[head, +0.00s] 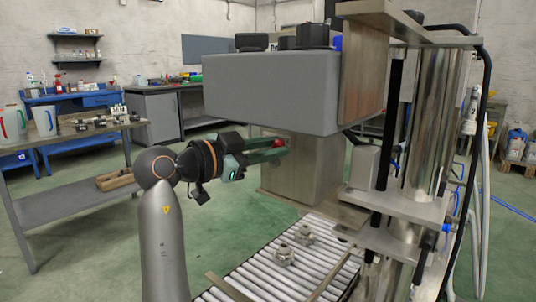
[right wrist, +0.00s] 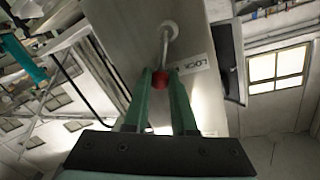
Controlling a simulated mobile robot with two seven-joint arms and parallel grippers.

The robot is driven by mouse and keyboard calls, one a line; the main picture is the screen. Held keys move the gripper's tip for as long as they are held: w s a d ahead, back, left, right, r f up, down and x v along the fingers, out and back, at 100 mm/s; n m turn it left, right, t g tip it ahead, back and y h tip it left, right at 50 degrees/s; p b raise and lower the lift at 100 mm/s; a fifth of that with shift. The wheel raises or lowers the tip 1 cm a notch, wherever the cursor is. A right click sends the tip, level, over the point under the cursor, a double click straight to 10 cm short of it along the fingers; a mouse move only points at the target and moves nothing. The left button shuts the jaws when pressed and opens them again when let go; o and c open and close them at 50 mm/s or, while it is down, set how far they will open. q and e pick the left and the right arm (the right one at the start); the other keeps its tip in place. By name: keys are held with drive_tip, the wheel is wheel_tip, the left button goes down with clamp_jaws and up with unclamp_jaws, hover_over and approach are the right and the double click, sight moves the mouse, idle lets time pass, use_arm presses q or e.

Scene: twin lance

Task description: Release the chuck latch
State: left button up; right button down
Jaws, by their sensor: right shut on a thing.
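The chuck latch is a short pale metal lever (right wrist: 165,45) on the side of the grey machine column. It ends in a red knob (right wrist: 160,82), which also shows in the head view (head: 279,142). A white label reading "LOCK" (right wrist: 194,63), upside down in the right wrist view, is beside the lever. My right gripper (head: 281,148) reaches in from the left with its green fingers shut on the red knob. In the right wrist view, the fingers (right wrist: 160,84) sit on both sides of the knob. My left gripper is not in view.
A big grey housing (head: 272,92) overhangs my right gripper. A roller conveyor (head: 262,272) with metal parts (head: 284,255) runs below the column. Steel posts (head: 428,120) and a cable stand at right. A grey table (head: 75,200) is at left, with open green floor between.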

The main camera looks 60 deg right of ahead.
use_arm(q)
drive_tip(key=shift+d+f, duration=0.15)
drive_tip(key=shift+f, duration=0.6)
use_arm(e)
drive_tip(key=shift+s+f+m, duration=0.2)
drive_tip(key=shift+s+m, duration=0.1)
drive_tip(key=shift+m, duration=0.5)
drive_tip(key=c, duration=0.7)
unclamp_jaws()
drive_tip(key=shift+c, duration=0.2)
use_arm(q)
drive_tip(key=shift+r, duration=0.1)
use_arm(e)
drive_tip(key=shift+a, duration=0.1)
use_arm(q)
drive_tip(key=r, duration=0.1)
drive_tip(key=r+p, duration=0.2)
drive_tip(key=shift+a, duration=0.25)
use_arm(e)
drive_tip(key=v, duration=1.2)
drive_tip(key=shift+a+r, duration=0.2)
drive_tip(key=shift+r, duration=0.05)
